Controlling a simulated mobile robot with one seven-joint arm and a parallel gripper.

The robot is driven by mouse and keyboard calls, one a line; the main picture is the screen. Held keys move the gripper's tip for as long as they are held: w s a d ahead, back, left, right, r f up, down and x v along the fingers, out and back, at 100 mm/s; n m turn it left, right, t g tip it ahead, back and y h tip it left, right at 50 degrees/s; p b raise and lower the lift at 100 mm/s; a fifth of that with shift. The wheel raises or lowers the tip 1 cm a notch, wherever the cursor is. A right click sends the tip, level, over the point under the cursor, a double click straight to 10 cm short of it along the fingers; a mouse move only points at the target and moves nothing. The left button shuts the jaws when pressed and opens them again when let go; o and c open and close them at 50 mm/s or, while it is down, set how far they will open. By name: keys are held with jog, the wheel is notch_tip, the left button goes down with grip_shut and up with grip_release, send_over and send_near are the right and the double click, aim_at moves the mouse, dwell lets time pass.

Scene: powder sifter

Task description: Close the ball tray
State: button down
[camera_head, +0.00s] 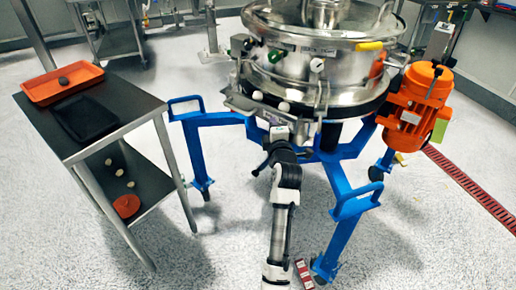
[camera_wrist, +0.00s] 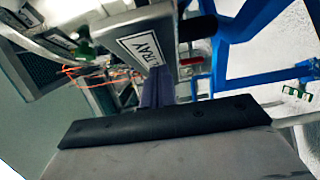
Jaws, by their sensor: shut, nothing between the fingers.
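The ball tray (camera_wrist: 146,48) shows in the wrist view as a grey metal front with a white label reading "TRAY". In the head view it is at the front of the round steel sifter (camera_head: 315,65), low on its side and partly hidden by my wrist. My gripper (camera_wrist: 157,88) has its purple-grey fingers shut and empty, with their tips at the lower edge of the labelled front. I cannot tell whether they touch it. In the head view my gripper's fingertips are hidden behind my wrist. How far the tray stands out is hard to tell.
The sifter stands on a blue frame (camera_head: 344,185) with an orange motor (camera_head: 415,105) at its right. A dark two-shelf table (camera_head: 135,100) at the left holds an orange tray (camera_head: 42,92) and a black tray (camera_head: 68,124). The floor between table and frame is clear.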

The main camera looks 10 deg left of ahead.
aim_at(286, 111)
jog(key=w+b, duration=0.1)
jog(key=w+d+b, duration=0.1)
jog(key=w, duration=0.1)
jog(key=w+d+b, duration=0.1)
jog(key=w, duration=0.1)
jog(key=shift+w+d+f, duration=0.2)
jog(key=shift+d, duration=0.05)
jog(key=shift+w+d+r+b, duration=0.15)
jog(key=shift+w+b, duration=0.3)
jog(key=shift+w+d+r, duration=0.1)
jog(key=shift+r, duration=0.1)
jog(key=shift+d+r, duration=0.1)
jog(key=shift+d, duration=0.05)
